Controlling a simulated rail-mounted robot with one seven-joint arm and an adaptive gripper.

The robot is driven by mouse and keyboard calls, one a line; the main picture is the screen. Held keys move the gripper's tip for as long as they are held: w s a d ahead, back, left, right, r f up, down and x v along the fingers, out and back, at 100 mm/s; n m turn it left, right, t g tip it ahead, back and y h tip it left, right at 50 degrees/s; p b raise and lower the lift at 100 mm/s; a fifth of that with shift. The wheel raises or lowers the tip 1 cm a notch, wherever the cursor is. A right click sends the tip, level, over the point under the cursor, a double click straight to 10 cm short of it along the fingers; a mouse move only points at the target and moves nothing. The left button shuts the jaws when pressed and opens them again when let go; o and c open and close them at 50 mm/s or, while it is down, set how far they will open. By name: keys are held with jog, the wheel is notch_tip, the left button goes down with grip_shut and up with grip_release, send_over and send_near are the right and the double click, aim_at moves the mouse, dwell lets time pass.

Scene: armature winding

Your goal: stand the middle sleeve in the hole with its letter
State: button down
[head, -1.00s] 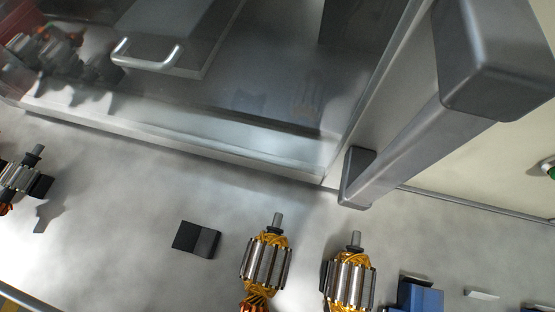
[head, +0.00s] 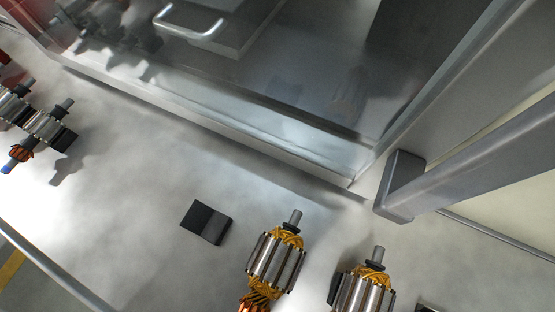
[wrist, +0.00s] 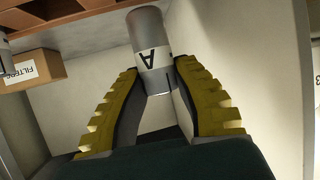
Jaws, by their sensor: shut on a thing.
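A grey sleeve (wrist: 147,32) with a white band lettered A shows in the wrist view. My gripper (wrist: 155,78) is shut on it, with its two yellow-padded fingers on either side of the sleeve's lower part. The sleeve looks close to upright in that picture, slightly tilted. The hole with its letter cannot be seen in either view. My gripper and the sleeve are not in the head view.
The wrist view shows a brown box (wrist: 30,71) labelled FILTERS at left, under a wooden shelf (wrist: 75,18), and pale walls around. The head view shows armatures (head: 276,258) and a black block (head: 206,222) on a grey bench, beside a clear-fronted enclosure with a handle (head: 188,24).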

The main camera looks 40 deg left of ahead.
jog(key=shift+f+b, duration=1.35)
jog(key=shift+f, duration=1.35)
jog(key=c, duration=0.9)
grip_release()
jog(key=shift+r, duration=0.1)
jog(key=shift+r, duration=0.15)
jog(key=shift+s+d+r+p, duration=0.1)
jog(key=shift+s+r+p, duration=0.15)
jog(key=shift+p, duration=0.3)
jog(key=p+v, duration=0.3)
jog(key=v, duration=0.8)
jog(key=shift+s+d, duration=0.1)
jog(key=shift+d, duration=0.05)
